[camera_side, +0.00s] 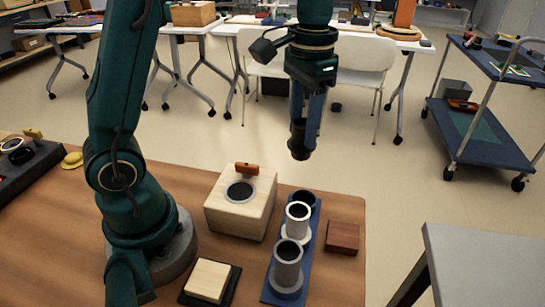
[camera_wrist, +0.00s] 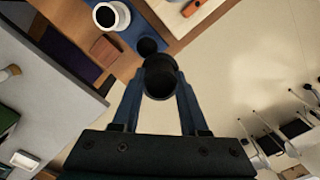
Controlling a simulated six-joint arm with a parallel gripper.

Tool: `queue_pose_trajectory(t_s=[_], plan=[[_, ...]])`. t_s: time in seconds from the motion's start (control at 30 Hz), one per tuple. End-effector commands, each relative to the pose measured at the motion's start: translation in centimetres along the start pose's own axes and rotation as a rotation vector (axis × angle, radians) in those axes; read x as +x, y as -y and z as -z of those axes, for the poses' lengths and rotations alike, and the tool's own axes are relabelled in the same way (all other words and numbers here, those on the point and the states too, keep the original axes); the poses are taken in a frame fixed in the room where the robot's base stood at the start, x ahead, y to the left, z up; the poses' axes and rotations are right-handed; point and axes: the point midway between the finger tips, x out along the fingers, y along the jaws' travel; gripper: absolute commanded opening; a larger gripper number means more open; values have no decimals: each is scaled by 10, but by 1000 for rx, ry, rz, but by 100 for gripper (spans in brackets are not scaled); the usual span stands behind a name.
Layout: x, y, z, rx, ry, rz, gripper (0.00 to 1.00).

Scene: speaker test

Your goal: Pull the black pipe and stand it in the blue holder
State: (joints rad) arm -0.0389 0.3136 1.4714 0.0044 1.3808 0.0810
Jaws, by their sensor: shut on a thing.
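My gripper (camera_side: 305,125) is shut on the black pipe (camera_side: 299,143) and holds it upright in the air, above and beyond the table's far edge. In the wrist view the black pipe (camera_wrist: 160,78) sits between the tips of my gripper (camera_wrist: 158,92). The blue holder (camera_side: 272,293) stands on the table below. It carries a grey tube (camera_side: 288,266) at the near end and a white-rimmed tube (camera_side: 297,220) in the middle. Its far place (camera_side: 304,197) shows a dark round opening with no pipe standing up from it.
A pale wooden block (camera_side: 228,220) with a dark round hole and an orange-brown piece (camera_side: 247,169) stands left of the holder. A small brown block (camera_side: 342,237) lies right of it. A wooden square on a black pad (camera_side: 208,280) lies near front. A grey table (camera_side: 480,265) stands at right.

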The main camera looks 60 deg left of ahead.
Motion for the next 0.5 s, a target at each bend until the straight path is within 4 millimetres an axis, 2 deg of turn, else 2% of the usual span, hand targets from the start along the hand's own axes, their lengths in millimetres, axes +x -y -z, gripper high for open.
queue_pose_trajectory(t_s=[0.03,0.17,0.37,0.5], plan=[[4,-10,0,38,3,1,0],[10,-24,-2,87,3,2,0],[18,-28,-3,101,6,1,0],[32,-27,-3,100,8,1,0]])
